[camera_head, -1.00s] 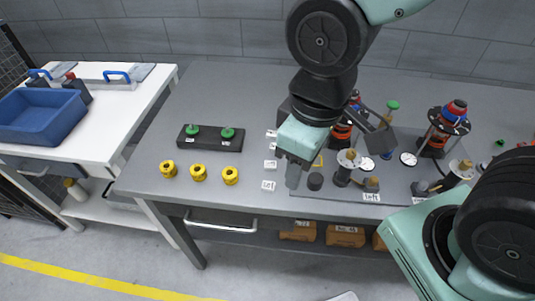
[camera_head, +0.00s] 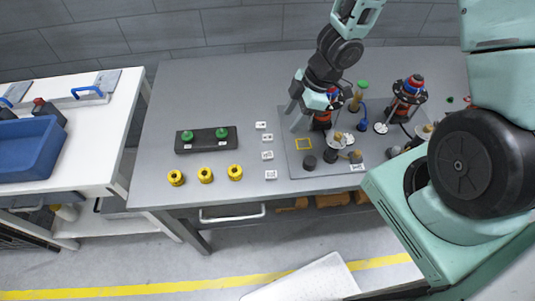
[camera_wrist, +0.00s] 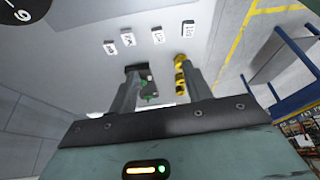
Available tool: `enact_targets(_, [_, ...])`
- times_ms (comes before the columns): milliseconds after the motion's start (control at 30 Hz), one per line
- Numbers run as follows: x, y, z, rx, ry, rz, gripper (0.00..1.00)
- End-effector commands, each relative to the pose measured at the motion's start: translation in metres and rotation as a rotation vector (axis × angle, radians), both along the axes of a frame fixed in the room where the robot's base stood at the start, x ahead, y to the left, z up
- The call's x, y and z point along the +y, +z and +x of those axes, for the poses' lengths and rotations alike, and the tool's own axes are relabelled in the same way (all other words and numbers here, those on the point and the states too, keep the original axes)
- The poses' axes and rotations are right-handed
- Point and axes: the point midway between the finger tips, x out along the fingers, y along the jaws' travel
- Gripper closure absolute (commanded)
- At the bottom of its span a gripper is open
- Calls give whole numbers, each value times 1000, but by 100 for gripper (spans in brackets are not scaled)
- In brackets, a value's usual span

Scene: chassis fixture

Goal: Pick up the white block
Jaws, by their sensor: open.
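Several small white blocks with dark markings lie in a column on the grey table; the nearest white block (camera_head: 271,174) and the farthest white block (camera_head: 261,125) both show in the head view. I cannot tell which one is meant. The wrist view shows white blocks (camera_wrist: 128,39) beyond the fingers, with another white block (camera_wrist: 188,28) farther right. My gripper (camera_head: 299,116) is above the table, right of the column and over the back left of the fixture plate. In the wrist view my gripper (camera_wrist: 161,68) has its fingers apart, with no block between them.
A black holder (camera_head: 206,145) with two green knobs and several yellow rings (camera_head: 205,175) lie left of the blocks. The dark fixture plate (camera_head: 309,174) on the right carries upright parts, including a red-topped one (camera_head: 413,84).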

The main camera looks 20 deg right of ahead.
Motion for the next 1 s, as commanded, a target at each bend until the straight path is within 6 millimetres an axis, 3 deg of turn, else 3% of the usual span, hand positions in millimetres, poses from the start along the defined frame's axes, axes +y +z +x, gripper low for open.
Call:
enact_targets(33, [4, -16, 0, 1, 2, 0, 51])
enact_targets(400, [29, -79, 7, 1, 4, -3, 51])
enact_targets(600, [39, -100, 9, 1, 2, -3, 51])
enact_targets(767, [42, -106, 11, -1, 2, -3, 51])
enact_targets(1000, [51, -138, 14, 1, 4, -4, 51])
